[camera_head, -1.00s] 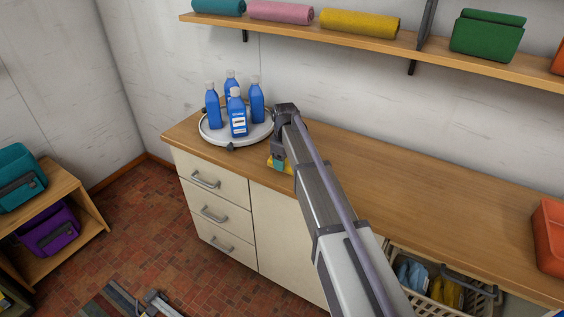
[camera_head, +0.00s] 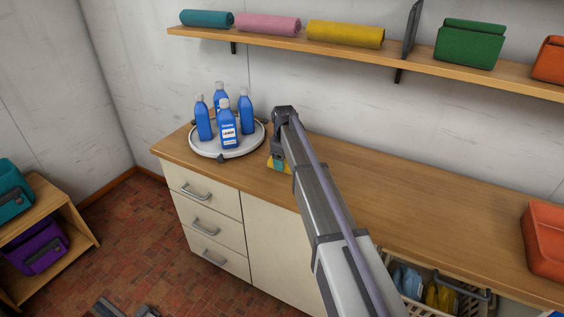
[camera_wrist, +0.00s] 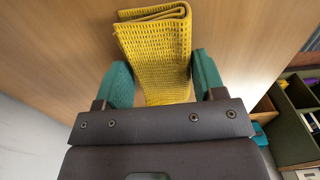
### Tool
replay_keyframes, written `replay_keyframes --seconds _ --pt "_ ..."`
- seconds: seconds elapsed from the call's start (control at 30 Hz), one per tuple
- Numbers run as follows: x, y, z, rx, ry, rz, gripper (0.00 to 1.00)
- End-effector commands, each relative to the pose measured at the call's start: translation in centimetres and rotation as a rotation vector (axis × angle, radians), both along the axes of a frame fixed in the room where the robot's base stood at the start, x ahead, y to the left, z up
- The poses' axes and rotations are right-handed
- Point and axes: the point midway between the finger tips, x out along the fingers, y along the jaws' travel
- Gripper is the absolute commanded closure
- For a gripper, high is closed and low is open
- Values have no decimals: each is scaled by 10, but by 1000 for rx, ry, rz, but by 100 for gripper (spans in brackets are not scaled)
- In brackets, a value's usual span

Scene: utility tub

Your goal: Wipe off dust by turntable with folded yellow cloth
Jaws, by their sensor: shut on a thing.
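The folded yellow cloth (camera_wrist: 157,50) is in the wrist view, between the teal fingers of my gripper (camera_wrist: 160,85), which is shut on it. I cannot make out dust on the counter.
A wall shelf above holds rolled towels (camera_head: 345,34) and a green bag (camera_head: 468,45). A basket (camera_head: 440,290) sits below the counter, right of the drawers (camera_head: 207,210).

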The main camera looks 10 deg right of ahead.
Motion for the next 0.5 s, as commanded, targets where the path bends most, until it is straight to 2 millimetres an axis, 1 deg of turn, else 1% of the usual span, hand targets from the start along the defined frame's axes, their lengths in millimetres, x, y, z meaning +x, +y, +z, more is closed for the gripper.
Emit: replay_keyframes --seconds 0.07,0.17,0.5 --pt "1 -1 0 -1 -2 -1 59" --pt "1 -1 8 -1 -2 -1 59" --pt "0 0 55 -1 -1 -1 59"
